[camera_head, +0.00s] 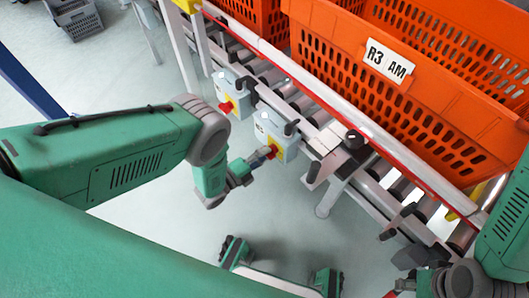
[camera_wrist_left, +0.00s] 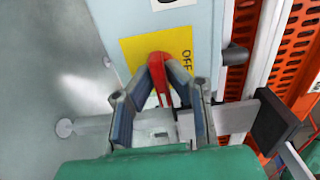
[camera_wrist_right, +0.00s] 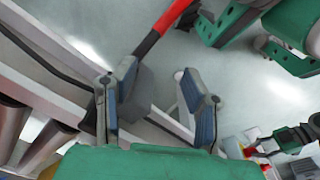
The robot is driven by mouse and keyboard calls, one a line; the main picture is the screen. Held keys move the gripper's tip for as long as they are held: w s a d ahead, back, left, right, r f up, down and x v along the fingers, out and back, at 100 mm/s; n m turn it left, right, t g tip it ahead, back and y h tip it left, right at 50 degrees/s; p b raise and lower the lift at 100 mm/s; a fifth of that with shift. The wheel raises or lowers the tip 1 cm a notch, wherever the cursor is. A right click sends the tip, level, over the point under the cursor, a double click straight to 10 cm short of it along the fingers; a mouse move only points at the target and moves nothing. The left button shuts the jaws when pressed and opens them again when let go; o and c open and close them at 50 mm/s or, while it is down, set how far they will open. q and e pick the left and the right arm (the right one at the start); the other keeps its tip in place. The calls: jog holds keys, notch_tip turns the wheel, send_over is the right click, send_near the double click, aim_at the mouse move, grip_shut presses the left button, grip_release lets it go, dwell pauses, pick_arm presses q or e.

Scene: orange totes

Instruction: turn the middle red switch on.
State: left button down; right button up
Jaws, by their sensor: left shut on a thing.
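Two light-blue switch boxes with yellow plates and red switches hang on the conveyor's near side in the head view. The farther red switch (camera_head: 227,106) is clear of my grippers. My left gripper (camera_head: 266,153) is at the nearer red switch (camera_head: 273,151). In the left wrist view its fingers (camera_wrist_left: 163,72) are closed around the red handle (camera_wrist_left: 159,84), on a yellow plate (camera_wrist_left: 140,48) with "OFF" printed beside it. The fingers partly hide the handle. My right gripper (camera_wrist_right: 157,78) has its fingers apart, with nothing held between them.
Orange totes (camera_head: 335,60) stand on the roller conveyor, one labelled "R3 AM". A red-edged rail (camera_head: 300,78) runs along its near side. A grey crate (camera_head: 77,18) lies on the far floor.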

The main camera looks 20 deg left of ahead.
pick_arm(q)
jog(key=shift+w+d+m, duration=0.15)
jog(key=shift+d+m, duration=0.15)
jog(key=shift+d, duration=0.1)
jog(key=c, duration=1.7)
grip_release()
jog(key=shift+c, duration=0.2)
jog(key=shift+o, duration=0.7)
jog(key=shift+a, duration=0.15)
jog(key=v, duration=1.2)
jog(key=shift+f, duration=0.1)
